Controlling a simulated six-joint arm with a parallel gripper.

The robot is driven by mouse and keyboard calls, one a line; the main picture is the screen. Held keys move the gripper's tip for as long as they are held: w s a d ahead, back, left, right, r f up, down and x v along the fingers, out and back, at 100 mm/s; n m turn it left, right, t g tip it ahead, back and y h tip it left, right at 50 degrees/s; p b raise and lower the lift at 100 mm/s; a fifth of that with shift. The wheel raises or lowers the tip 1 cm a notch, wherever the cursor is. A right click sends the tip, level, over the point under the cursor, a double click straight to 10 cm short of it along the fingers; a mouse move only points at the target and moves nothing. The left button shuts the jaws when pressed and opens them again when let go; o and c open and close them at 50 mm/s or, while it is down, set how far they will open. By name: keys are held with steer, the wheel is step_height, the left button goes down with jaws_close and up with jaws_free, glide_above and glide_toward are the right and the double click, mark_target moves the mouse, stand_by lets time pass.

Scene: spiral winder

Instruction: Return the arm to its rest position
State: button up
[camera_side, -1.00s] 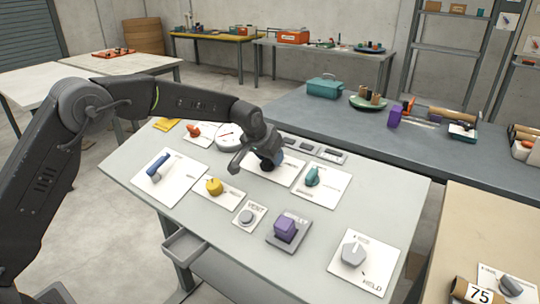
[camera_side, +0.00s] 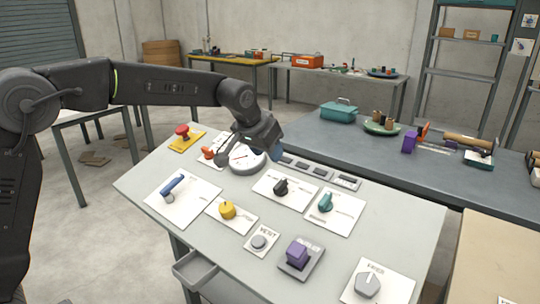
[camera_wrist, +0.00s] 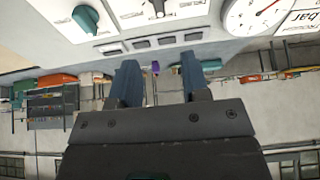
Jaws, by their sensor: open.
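My gripper (camera_side: 275,152) is raised above the back edge of the sloped grey panel (camera_side: 140,185), close to the white round gauge (camera_side: 247,160). In the wrist view its two blue-grey fingers (camera_wrist: 159,82) stand apart with nothing held between them. The black knob (camera_side: 281,188) on its white plate is in full view, apart from the gripper. The teal knob (camera_side: 325,202) is to its right; it also shows in the wrist view (camera_wrist: 86,19).
The panel also carries a blue lever (camera_side: 173,186), yellow knob (camera_side: 227,210), purple block (camera_side: 297,253), grey knob (camera_side: 367,284) and red button (camera_side: 182,131). Behind it a dark bench bears a teal toolbox (camera_side: 339,110). Open air lies above the panel.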

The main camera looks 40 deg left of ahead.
steer(key=shift+s, duration=0.1)
steer(key=s+a+r, duration=0.1)
steer(key=s+r, duration=0.1)
steer(key=s, duration=0.7)
steer(key=s+a+r, duration=0.2)
steer(key=s+r, duration=0.1)
steer(key=s, duration=0.6)
steer(key=s+f, duration=0.3)
steer(key=s, duration=0.5)
steer(key=s+f, duration=0.3)
steer(key=s, duration=0.5)
steer(key=shift+a+g, duration=0.3)
